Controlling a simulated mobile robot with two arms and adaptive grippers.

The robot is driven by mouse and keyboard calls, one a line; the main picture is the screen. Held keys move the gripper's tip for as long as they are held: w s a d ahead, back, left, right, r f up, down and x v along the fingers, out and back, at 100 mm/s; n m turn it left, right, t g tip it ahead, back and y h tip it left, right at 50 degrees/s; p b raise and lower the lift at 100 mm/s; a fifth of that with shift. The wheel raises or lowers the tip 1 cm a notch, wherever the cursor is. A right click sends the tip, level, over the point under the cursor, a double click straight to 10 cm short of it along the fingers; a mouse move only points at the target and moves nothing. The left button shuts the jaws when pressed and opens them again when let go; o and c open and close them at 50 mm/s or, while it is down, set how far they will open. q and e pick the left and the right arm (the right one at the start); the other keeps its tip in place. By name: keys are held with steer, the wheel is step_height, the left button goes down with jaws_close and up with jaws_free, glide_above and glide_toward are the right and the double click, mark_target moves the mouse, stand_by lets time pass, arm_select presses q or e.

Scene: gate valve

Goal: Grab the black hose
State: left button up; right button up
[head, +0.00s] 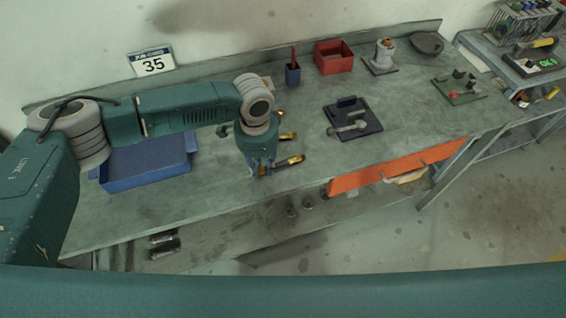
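I cannot clearly make out a black hose on the workbench (215,185). A dark, flat, rounded item (428,42) lies at the bench's back right corner; I cannot tell whether it is a coiled hose. My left gripper (262,172) points down over the front middle of the bench, far from that item. Its fingers are small here and I cannot tell how far apart they are. A tool with a black and amber handle (291,161) lies right beside the fingers; I cannot tell whether they touch it. My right gripper is not in view.
A blue bin (145,180) sits under my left arm. Farther back are a blue cup (293,75), a red bin (333,64) and a grey and white fitting (383,55). A black plate (353,126) and a green board (458,90) lie to the right.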

arm_select(q)
jaws_close()
steer(key=shift+r, duration=0.1)
